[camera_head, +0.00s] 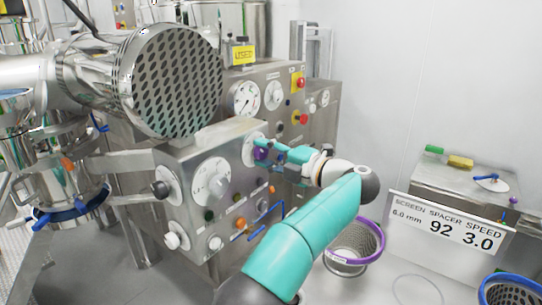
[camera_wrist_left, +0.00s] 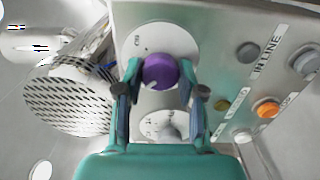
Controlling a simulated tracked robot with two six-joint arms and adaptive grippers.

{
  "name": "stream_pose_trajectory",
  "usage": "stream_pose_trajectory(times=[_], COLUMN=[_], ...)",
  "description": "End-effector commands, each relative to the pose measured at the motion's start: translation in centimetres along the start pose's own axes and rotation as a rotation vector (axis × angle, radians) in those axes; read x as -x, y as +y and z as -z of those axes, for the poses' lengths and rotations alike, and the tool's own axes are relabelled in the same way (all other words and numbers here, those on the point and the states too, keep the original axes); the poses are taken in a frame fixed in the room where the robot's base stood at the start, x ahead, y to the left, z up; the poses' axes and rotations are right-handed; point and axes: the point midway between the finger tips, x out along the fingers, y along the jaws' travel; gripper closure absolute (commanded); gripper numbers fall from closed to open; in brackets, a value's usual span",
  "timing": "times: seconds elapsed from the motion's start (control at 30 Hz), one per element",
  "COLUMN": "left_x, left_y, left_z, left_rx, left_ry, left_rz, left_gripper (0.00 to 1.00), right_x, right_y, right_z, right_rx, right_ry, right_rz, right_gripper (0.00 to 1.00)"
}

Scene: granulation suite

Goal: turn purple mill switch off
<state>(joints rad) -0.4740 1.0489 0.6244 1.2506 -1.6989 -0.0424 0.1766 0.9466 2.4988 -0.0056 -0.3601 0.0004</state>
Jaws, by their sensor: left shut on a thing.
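The purple mill switch (camera_head: 261,154) is a round knob on a pale round plate on the front of a steel control box. In the left wrist view the purple knob (camera_wrist_left: 161,71) sits between the two fingers, with small lettering on the plate above it and a small light mark at its lower left. My left gripper (camera_head: 270,150) reaches the panel from the right and is shut on the knob; in the wrist view the fingers (camera_wrist_left: 159,80) touch it on both sides. My right gripper is not in view.
The control box carries a large white dial (camera_head: 211,183), black knobs and coloured buttons, including an orange button (camera_wrist_left: 268,108). A perforated steel drum (camera_head: 178,80) juts out above. A sign (camera_head: 450,226) stands at right.

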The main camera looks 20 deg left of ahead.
Motion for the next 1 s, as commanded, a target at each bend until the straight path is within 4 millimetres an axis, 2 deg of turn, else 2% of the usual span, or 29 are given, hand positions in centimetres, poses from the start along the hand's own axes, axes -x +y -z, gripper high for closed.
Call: stream_pose_trajectory(times=[0.17,0.2,0.33,0.73,0.87,1.0], left_x=[-0.3,-0.3,-0.3,0.4,1.9,4.3], left_y=[-0.5,-0.5,-0.4,-0.2,-0.2,-0.3], left_z=[0.3,0.3,0.2,0.1,0.1,0.1], left_rx=[-0.005,-0.005,-0.005,-0.003,-0.004,-0.003], left_ry=[0.016,0.015,0.013,0.004,0.004,0.004], left_rz=[0.009,0.009,0.006,0.003,0.002,0.003], left_gripper=[0.96,0.58,0.36,0.36,0.36,0.36], right_x=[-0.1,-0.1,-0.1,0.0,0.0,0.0], right_y=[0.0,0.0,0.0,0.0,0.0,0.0], right_z=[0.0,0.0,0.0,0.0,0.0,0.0], right_rx=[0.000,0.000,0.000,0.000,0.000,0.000], right_ry=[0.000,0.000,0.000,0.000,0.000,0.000], right_rz=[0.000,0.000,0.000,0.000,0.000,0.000], right_gripper=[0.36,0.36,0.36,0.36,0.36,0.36])
